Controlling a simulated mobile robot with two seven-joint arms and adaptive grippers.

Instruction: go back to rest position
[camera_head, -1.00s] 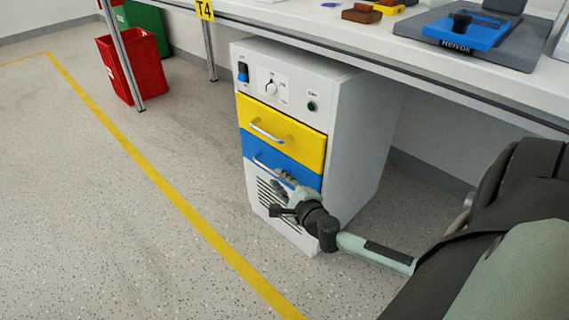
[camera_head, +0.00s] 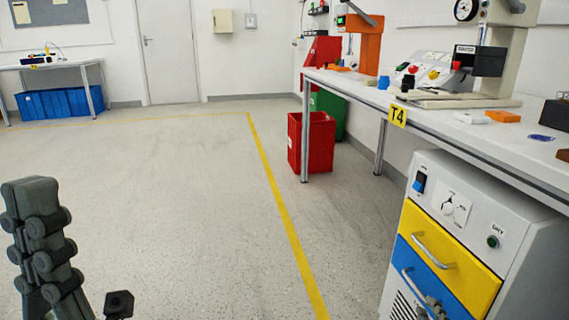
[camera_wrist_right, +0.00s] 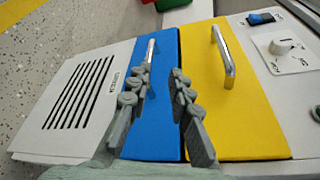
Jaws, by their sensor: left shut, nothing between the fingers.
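My left gripper (camera_head: 32,190) is at the left edge of the head view, dark grey, shut and empty, raised over the open floor and far from the cabinet. My right gripper (camera_wrist_right: 164,72) is open and empty in the right wrist view, its two fingers apart in front of the blue drawer (camera_wrist_right: 165,128). In the head view it shows only partly (camera_head: 432,308) at the bottom edge. The white cabinet's panel holds a white rotary knob (camera_head: 447,208), which also shows in the wrist view (camera_wrist_right: 282,46). Both fingers are apart from the knob.
The yellow drawer (camera_head: 450,262) and its metal handle (camera_wrist_right: 222,57) are beside the right gripper. The workbench (camera_head: 350,87) overhangs the cabinet. A red bin (camera_head: 312,142) stands beyond. The floor at left and centre is clear.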

